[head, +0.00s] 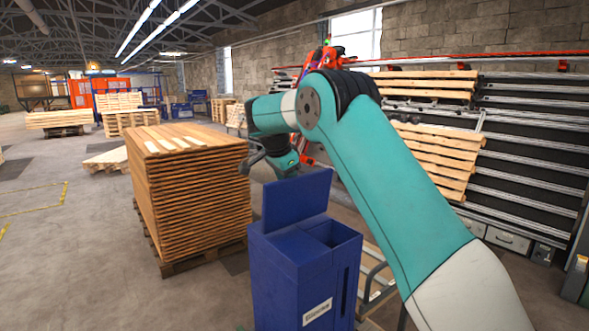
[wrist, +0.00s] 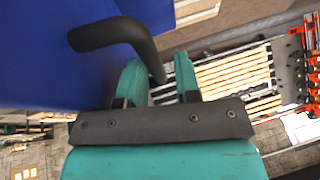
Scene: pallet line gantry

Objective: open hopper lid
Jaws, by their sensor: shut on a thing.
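The blue hopper (head: 300,275) stands in front of me in the head view, with a pale label on its front. Its blue lid (head: 297,195) is raised close to upright above the body, and an opening shows at the top right. In the wrist view the lid (wrist: 50,60) fills the upper left, with a dark curved handle (wrist: 112,35) on it. My gripper (wrist: 158,68) is shut on the handle, whose end runs down between the two teal fingers. In the head view the fingertips are hidden behind the lid and my wrist.
A tall stack of wooden boards (head: 190,190) on a pallet stands just left of and behind the hopper. A rack with slatted wooden pallets (head: 435,155) runs along the right wall. Open concrete floor (head: 75,255) lies to the left.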

